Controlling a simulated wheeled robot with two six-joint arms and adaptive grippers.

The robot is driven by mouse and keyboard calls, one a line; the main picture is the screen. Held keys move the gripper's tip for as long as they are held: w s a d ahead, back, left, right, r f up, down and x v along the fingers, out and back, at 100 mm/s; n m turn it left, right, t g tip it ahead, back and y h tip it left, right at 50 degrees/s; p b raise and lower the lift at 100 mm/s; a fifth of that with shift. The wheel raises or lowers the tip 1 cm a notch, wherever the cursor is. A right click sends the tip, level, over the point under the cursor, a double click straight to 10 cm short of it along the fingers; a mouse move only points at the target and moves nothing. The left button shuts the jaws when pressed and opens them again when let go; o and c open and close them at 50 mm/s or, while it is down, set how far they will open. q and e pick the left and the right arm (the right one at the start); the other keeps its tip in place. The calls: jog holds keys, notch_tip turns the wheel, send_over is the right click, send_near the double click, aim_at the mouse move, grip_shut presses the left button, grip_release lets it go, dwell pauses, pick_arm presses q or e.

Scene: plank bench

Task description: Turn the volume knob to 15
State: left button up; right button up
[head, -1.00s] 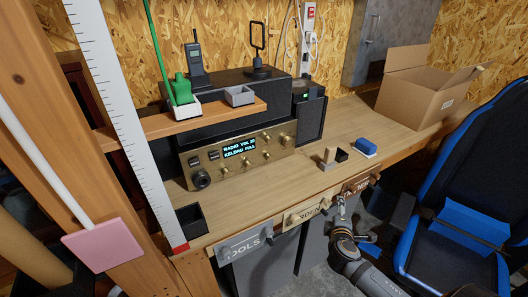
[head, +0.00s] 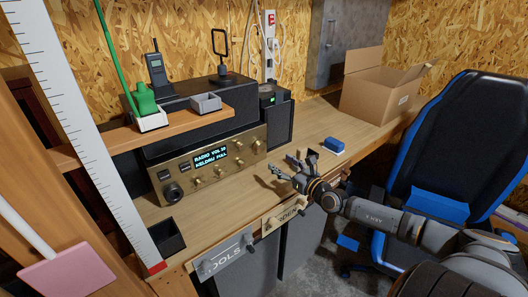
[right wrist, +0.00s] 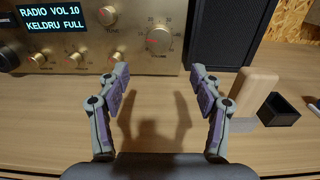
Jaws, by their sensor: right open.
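The brass-faced radio (head: 205,165) stands on the bench under a shelf. In the right wrist view its lit display (right wrist: 52,18) reads "RADIO VOL 10" and "KELDRU FULL". The round volume knob (right wrist: 158,40) has a numbered scale around it, with VOLUME printed below. My right gripper (head: 291,166) is in front of the radio's right part, over the bench. In the right wrist view my right gripper (right wrist: 160,72) is open and empty, its fingertips short of the volume knob and apart from it. My left gripper is not in view.
Smaller knobs (right wrist: 72,60) sit left of the volume knob. A wooden block (right wrist: 252,92) and a black box (right wrist: 280,108) stand right of my right gripper. A blue sponge-like block (head: 333,144) and a cardboard box (head: 385,88) are farther right.

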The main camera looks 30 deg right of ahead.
aim_at(261, 149)
jog(key=w+b, duration=0.1)
jog(key=w, duration=0.2)
jog(key=w+b, duration=0.1)
jog(key=w, duration=0.2)
jog(key=w+b, duration=0.1)
jog(key=w, duration=0.2)
jog(key=shift+w+a+f, duration=0.1)
jog(key=shift+w+a, duration=0.05)
jog(key=shift+a, duration=0.25)
jog(key=shift+w+a, duration=0.1)
jog(key=shift+w, duration=0.4)
jog(key=c, duration=1.1)
jog(key=m+p, duration=0.2)
jog(key=shift+r+m, duration=0.4)
jog(key=shift+c, duration=0.2)
jog(key=m, duration=0.1)
jog(key=m+p, duration=0.1)
jog(key=shift+f+m, duration=0.2)
jog(key=shift+m, duration=0.1)
jog(key=shift+f, duration=0.1)
